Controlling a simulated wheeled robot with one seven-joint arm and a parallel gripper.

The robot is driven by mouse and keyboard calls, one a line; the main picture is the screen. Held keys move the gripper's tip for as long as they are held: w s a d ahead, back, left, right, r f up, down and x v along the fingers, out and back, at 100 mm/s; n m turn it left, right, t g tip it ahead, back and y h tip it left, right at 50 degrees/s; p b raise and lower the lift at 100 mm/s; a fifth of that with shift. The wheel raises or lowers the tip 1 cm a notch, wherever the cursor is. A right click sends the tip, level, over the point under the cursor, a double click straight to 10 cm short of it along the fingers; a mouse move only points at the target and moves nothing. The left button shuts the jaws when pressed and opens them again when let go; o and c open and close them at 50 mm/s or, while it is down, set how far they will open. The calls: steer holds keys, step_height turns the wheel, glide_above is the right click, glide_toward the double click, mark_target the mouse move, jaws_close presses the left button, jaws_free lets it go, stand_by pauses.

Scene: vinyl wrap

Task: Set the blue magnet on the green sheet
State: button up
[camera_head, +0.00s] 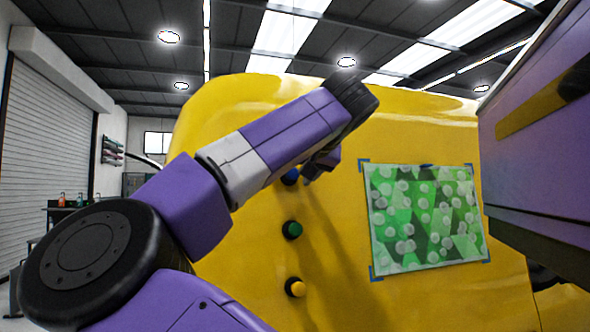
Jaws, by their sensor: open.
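The blue magnet (289,177) sits on the yellow curved panel, at the top of a column of magnets and partly covered by my arm. My gripper (322,168) is beside it, just to its right, and is open. The fingers are small and partly hidden behind my arm, so I cannot tell whether they touch the magnet. The green sheet (424,216) with pale round spots lies flat against the panel to the right. Blue marks show at its corners, and a small dark blue piece is at its top edge.
A green magnet (292,229) and a yellow magnet (296,287) are on the yellow panel (345,285) below the blue one. The panel between the magnets and the sheet is bare. A workbench with bottles (70,200) stands far left.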

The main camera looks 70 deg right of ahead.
steer(key=shift+c, duration=0.2)
jaws_close()
steer(key=c, duration=0.9)
jaws_free()
jaws_close()
steer(key=shift+s+a+r, duration=0.1)
steer(key=shift+s+a, duration=0.3)
steer(key=shift+a, duration=0.1)
steer(key=f+b+v, duration=0.1)
steer(key=v, duration=0.5)
steer(key=shift+s+a, duration=0.35)
steer(key=shift+a, duration=0.2)
